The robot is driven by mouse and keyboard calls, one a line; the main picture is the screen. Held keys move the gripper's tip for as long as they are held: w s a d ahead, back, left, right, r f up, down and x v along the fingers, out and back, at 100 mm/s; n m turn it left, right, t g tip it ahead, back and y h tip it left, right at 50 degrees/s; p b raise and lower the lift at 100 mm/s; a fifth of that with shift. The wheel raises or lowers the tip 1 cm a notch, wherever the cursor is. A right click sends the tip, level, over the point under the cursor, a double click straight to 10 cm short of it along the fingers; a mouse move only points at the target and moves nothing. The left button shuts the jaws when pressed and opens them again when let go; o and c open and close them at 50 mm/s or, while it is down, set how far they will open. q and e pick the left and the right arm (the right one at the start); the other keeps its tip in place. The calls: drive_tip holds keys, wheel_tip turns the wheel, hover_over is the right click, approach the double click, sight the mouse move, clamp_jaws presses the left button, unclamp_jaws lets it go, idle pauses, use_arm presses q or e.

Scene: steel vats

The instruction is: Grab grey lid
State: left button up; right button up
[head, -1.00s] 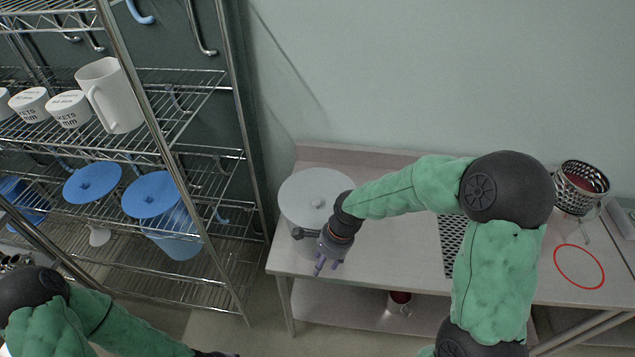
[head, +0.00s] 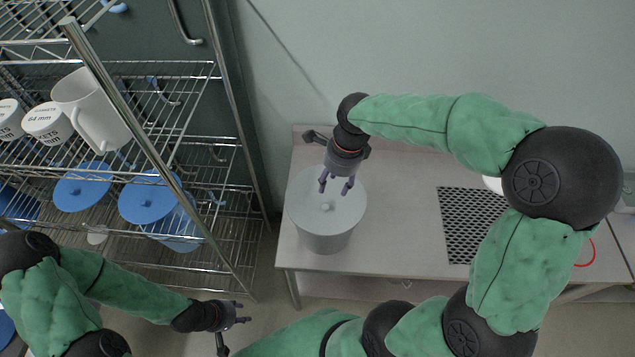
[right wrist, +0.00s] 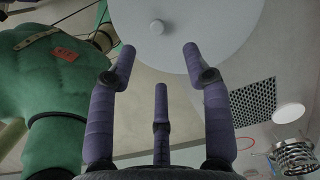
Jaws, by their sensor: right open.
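The grey lid (head: 341,203) lies on a grey steel vat (head: 325,242) on the bench, with a small round knob on top. My right gripper (head: 337,190) is open and empty above the lid, its fingertips just behind the knob in the head view. In the right wrist view the lid (right wrist: 210,30) fills the top, and the knob lies beyond the spread fingers of the right gripper (right wrist: 158,58). Whether any finger touches the lid is unclear. My left gripper (head: 240,312) is at the lower left, away from the vat, with fingers apart and empty.
The bench (head: 405,190) is clear just right of the vat. A perforated dark panel (head: 462,225) lies further right, partly behind my right arm. A perforated metal basket (right wrist: 297,157) shows in the right wrist view.

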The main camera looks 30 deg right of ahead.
hover_over(326, 206)
drive_tip(key=s+d, duration=0.1)
wheel_tip(326, 206, down, 4)
drive_tip(key=shift+f, duration=0.2)
drive_tip(key=shift+w+f, duration=0.25)
drive_tip(key=shift+f, duration=0.25)
drive_tip(key=f, duration=0.3)
drive_tip(key=a+f, duration=0.1)
drive_tip(key=f, duration=0.1)
drive_tip(key=shift+w, duration=0.25)
drive_tip(key=shift+r, duration=0.1)
clamp_jaws()
